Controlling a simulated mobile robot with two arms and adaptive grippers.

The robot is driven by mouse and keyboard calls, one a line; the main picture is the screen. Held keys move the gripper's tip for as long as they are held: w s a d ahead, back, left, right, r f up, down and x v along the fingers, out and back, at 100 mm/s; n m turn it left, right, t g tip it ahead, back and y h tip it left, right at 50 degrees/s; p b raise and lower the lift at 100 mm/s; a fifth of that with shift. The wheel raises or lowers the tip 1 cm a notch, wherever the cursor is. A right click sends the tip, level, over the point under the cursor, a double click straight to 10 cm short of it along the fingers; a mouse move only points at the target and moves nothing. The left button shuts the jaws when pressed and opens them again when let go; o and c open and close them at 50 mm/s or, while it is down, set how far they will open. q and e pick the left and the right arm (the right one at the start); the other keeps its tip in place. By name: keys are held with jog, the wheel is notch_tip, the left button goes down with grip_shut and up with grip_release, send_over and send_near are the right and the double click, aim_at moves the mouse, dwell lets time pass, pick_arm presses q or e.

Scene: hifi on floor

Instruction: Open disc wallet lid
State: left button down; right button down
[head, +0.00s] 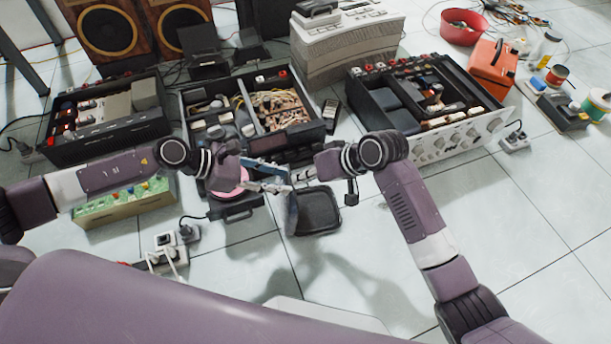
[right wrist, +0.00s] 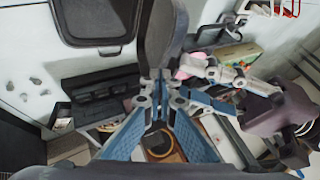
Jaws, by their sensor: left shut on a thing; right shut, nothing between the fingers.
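The black disc wallet lies on the tiled floor in front of me, its base (head: 320,212) flat and showing a dark inner face. Its lid (head: 292,214) stands steeply up at the left side of the base. The right wrist view shows the base (right wrist: 95,22) at upper left and the raised lid (right wrist: 160,35) at top centre. My left gripper (head: 284,187) is shut on the lid's upper edge; the contact is partly hidden. My right gripper (head: 297,175) is shut and empty, close beside the lid's top; its blue-padded fingers (right wrist: 158,88) show in the right wrist view.
Open hi-fi chassis stand behind: one at left (head: 105,122), one at centre (head: 225,90), one at right (head: 440,125). A green board (head: 120,205) and a power strip (head: 165,255) lie left. A pink round thing (head: 228,180) is near my left gripper.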

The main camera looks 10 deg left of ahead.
pick_arm(q)
jog(key=shift+s+a+f, duration=0.2)
jog(key=shift+s+f, duration=0.15)
jog(key=shift+f, duration=0.25)
jog(key=shift+d, duration=0.1)
pick_arm(e)
jog(key=shift+s+a+r, duration=0.1)
jog(key=shift+s+a, duration=0.2)
jog(key=shift+a, duration=0.25)
jog(key=shift+s+a+r, duration=0.1)
jog(key=shift+s+a, duration=0.15)
jog(key=shift+a, duration=0.25)
pick_arm(q)
jog(key=c, duration=1.4)
grip_release()
pick_arm(e)
jog(key=shift+f, duration=0.1)
pick_arm(q)
jog(key=shift+r, duration=0.1)
pick_arm(e)
jog(key=shift+w+d, duration=0.1)
